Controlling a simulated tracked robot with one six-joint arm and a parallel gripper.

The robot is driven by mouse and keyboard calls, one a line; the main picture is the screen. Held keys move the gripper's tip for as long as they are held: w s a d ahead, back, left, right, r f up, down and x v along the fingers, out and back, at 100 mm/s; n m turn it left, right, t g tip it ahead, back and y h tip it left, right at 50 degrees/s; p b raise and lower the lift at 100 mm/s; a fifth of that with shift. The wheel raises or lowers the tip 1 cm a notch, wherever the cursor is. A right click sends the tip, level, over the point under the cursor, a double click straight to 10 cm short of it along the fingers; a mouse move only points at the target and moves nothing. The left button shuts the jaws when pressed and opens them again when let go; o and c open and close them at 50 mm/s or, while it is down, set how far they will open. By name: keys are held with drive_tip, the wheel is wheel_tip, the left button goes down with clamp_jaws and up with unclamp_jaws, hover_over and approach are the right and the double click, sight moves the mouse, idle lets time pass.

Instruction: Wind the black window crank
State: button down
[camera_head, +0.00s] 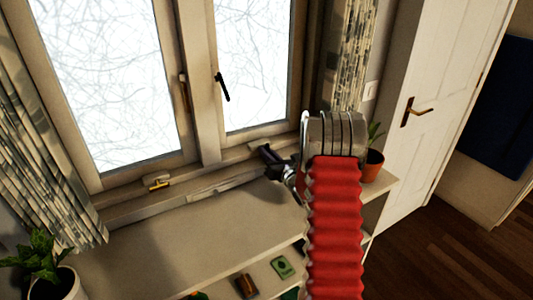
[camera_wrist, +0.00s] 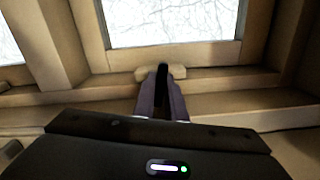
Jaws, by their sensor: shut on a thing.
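My gripper (camera_head: 268,153) is at the window sill below the right-hand pane. In the wrist view my gripper (camera_wrist: 162,72) has its two dark fingers close together on a narrow dark piece, the black window crank (camera_wrist: 162,76). The crank stands in front of a pale mounting block (camera_wrist: 178,72) at the foot of the window frame. Most of the crank is hidden by the fingers, so its angle cannot be told. In the head view the crank cannot be made out apart from the gripper.
A yellow crank (camera_head: 159,184) sits on the sill to the left. A black window handle (camera_head: 222,87) is on the right sash. A potted plant (camera_head: 373,165) stands close right of my arm. The shelf top (camera_head: 170,235) is clear.

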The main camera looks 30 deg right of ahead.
drive_tip(key=c, duration=1.8)
unclamp_jaws()
drive_tip(key=shift+s, duration=0.1)
drive_tip(key=s, duration=1.3)
drive_tip(key=shift+s+a, duration=0.3)
drive_tip(key=shift+a, duration=0.1)
drive_tip(key=shift+f, duration=0.1)
